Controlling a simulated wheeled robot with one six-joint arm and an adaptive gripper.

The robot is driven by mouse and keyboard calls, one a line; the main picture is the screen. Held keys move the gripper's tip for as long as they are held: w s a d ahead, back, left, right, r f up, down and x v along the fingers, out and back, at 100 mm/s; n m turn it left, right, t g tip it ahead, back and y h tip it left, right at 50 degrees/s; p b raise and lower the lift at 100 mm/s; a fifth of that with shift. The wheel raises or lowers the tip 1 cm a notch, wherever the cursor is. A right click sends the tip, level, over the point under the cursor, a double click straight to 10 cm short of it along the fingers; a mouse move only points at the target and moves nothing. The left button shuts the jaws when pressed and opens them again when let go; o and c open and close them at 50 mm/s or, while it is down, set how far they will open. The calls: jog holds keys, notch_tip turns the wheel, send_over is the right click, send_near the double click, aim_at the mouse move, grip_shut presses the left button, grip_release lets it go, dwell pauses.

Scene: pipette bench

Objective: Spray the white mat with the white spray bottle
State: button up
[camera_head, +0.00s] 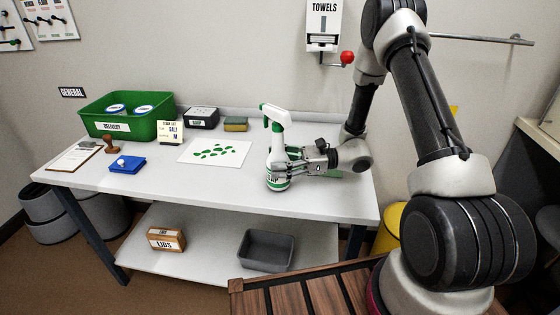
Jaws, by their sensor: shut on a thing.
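The white spray bottle (276,135) with a green and white trigger head stands upright at the right part of the table. My gripper (284,167) comes from the right and is shut on the bottle's lower body, partly hiding its label. The bottle's base looks to be at or just above the tabletop; I cannot tell which. The white mat (240,148) lies flat on the table to the left of the bottle, with several green blotches on it. The bottle's head is a little right of the mat.
A towel dispenser (323,28) hangs above. The front middle of the tabletop is clear.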

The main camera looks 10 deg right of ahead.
jog(key=shift+f, duration=0.35)
jog(key=o, duration=1.5)
jog(key=shift+o, duration=0.2)
jog(key=shift+f, duration=0.1)
